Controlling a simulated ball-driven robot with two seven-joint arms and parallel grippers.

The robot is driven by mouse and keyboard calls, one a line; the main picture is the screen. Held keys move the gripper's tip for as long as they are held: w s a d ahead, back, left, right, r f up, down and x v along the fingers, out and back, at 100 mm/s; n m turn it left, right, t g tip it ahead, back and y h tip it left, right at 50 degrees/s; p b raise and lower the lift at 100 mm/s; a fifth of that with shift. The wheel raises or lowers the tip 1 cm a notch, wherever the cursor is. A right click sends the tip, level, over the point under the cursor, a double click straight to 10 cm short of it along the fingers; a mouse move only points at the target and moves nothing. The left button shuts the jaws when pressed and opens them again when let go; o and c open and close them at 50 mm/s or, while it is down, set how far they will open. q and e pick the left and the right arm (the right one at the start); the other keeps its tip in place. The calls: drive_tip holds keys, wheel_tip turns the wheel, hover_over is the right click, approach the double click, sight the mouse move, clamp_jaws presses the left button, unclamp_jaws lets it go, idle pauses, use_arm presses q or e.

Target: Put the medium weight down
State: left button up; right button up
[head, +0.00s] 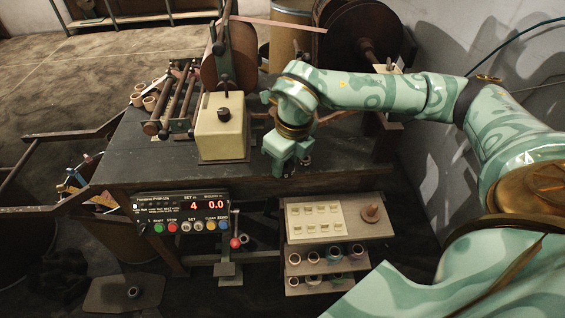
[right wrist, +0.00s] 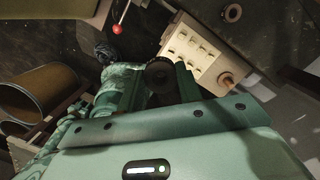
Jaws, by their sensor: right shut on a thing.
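My right gripper (head: 295,165) reaches over the front edge of the dark workbench (head: 270,175), pointing down. It is shut on a dark round weight, which I take for the medium weight (right wrist: 160,75); in the right wrist view the weight sits between the two green fingers (right wrist: 160,88). In the head view the weight is mostly hidden by the gripper, with only a dark bit showing below it. My left gripper is in neither view.
Below the bench front stands a stepped rack with a pale labelled panel (head: 315,222), a brown peg (head: 371,212) and several ring-like pieces on lower shelves. A cream block (head: 220,130) stands left of my gripper.

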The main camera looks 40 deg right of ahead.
drive_tip(key=w+d+f+b, duration=0.1)
drive_tip(key=w+f, duration=0.2)
drive_tip(key=w+d+f+b, duration=0.2)
drive_tip(key=w+f, duration=0.1)
drive_tip(key=w, duration=0.1)
drive_tip(key=w+d+f+b, duration=0.1)
drive_tip(key=w+d+f, duration=0.1)
drive_tip(key=w+f, duration=0.1)
drive_tip(key=shift+w+d, duration=0.2)
drive_tip(key=shift+w, duration=0.55)
drive_tip(key=shift+w+d+f+b, duration=0.1)
drive_tip(key=shift+w+f+b, duration=0.05)
drive_tip(key=shift+f+b, duration=0.15)
wheel_tip(320, 180, down, 3)
drive_tip(key=shift+w+f+b, duration=0.1)
drive_tip(key=shift+f+b, duration=0.1)
drive_tip(key=shift+b, duration=0.6)
drive_tip(key=shift+r, duration=0.15)
drive_tip(key=o, duration=1.2)
